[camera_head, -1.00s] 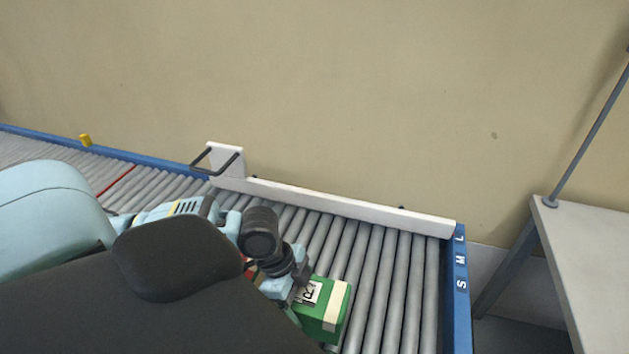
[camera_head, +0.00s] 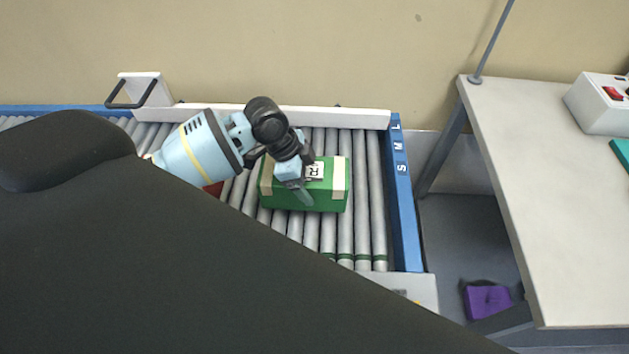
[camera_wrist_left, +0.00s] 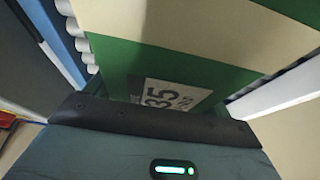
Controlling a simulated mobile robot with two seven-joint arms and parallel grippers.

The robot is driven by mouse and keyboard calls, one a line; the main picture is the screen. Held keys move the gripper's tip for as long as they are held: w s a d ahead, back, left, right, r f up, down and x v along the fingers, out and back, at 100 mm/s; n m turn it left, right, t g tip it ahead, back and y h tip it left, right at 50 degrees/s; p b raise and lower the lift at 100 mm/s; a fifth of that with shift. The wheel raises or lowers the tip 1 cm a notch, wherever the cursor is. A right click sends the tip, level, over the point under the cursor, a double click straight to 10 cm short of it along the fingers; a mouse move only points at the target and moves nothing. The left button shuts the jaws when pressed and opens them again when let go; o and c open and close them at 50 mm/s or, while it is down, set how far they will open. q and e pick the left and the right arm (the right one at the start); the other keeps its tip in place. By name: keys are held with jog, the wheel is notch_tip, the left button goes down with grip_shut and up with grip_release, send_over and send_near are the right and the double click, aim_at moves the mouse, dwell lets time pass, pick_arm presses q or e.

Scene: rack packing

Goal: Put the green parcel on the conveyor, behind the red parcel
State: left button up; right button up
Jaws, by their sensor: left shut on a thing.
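The green parcel (camera_head: 328,198) with pale tape bands and a white label is at the roller conveyor (camera_head: 378,230), near its right end. I cannot tell whether it touches the rollers. My left gripper (camera_head: 303,190) is shut on it from above. In the left wrist view the green parcel (camera_wrist_left: 125,62) and its label fill the area before the gripper. A small part of the red parcel (camera_head: 213,188) shows left of the green one, mostly hidden by my arm. My right gripper is not in view.
A white guide rail (camera_head: 350,117) runs along the back of the conveyor, with a blue edge marked S, M, L (camera_head: 403,200) at the right. A grey table (camera_head: 520,150) stands further right. A purple item (camera_head: 487,301) lies low between them.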

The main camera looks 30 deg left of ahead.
pick_arm(q)
jog(key=shift+w+d, duration=0.25)
jog(key=shift+w, duration=0.3)
jog(key=shift+w+d, duration=0.2)
jog(key=shift+w, duration=0.3)
jog(key=shift+f, duration=1.8)
jog(key=shift+f, duration=0.15)
jog(key=o, duration=1.3)
jog(key=shift+s, duration=0.1)
jog(key=v, duration=1.2)
jog(key=shift+p, duration=0.35)
